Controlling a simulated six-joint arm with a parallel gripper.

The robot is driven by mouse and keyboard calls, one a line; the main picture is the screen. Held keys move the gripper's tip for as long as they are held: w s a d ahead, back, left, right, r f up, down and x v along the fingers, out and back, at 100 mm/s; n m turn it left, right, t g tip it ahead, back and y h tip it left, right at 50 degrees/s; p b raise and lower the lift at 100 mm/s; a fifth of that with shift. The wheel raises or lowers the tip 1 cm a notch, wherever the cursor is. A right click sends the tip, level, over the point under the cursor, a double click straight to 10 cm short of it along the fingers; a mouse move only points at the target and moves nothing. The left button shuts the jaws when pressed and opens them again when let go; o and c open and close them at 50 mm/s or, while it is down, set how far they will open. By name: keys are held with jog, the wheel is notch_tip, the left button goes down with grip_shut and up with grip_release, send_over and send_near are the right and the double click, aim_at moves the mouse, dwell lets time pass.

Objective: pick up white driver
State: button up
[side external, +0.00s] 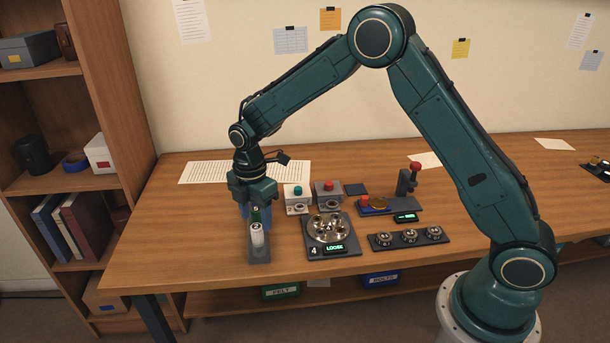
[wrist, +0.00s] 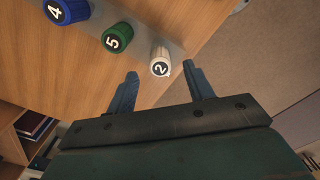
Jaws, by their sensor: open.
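The white driver (wrist: 161,62), marked 2, stands in the grey rack beside a green driver (wrist: 117,38) marked 5 and a blue driver (wrist: 66,9) marked 4. In the side external view the white driver (side external: 257,234) stands upright at the near end of the rack (side external: 259,256). My gripper (wrist: 157,84) is open and empty in the wrist view, with the white driver's top showing between and beyond its fingertips. In the side external view my gripper (side external: 257,212) is above the rack, and its fingers partly hide the green driver. I see no contact with the white driver.
Right of the rack stand a plate with a round metal part (side external: 325,229) and a LOOSE display (side external: 335,247), two button boxes (side external: 297,200), and a tray with several round parts (side external: 408,238). The table's front edge is close to the rack.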

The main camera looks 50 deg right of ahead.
aim_at(256, 226)
jog(key=shift+f, duration=2.1)
jog(key=c, duration=1)
